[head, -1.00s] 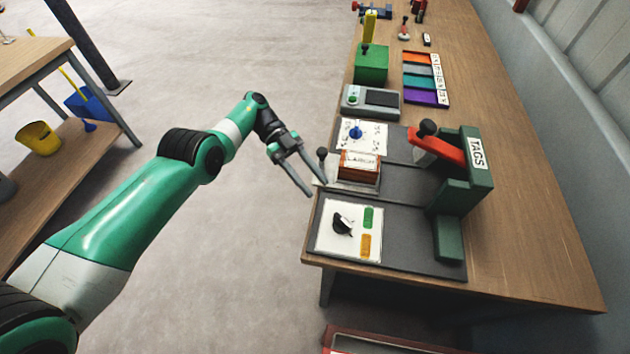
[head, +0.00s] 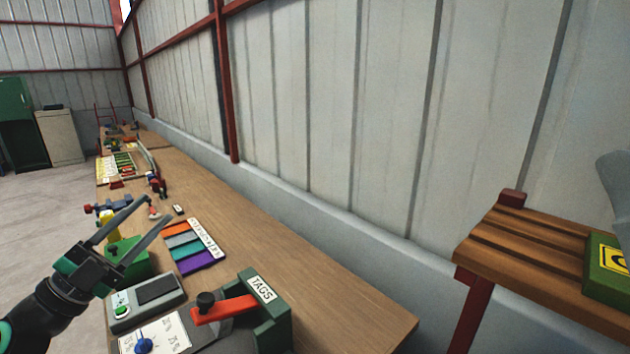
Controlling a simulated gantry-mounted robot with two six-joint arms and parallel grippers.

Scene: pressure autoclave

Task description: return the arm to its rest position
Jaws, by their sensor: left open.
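My left gripper (head: 130,240) shows at the lower left of the head view, its black and green wrist coming in from the bottom left corner. Its two grey fingers are spread apart with nothing between them. In the picture it overlaps the green box (head: 128,262) on the workbench (head: 330,296); how far apart they are in depth I cannot tell.
The bench holds a green TAGS press (head: 272,318) with a red lever (head: 222,310), a grey device (head: 148,300) and a coloured tray (head: 194,246). A slatted wooden shelf (head: 540,262) with a green box (head: 608,268) stands right. The wall runs behind the bench.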

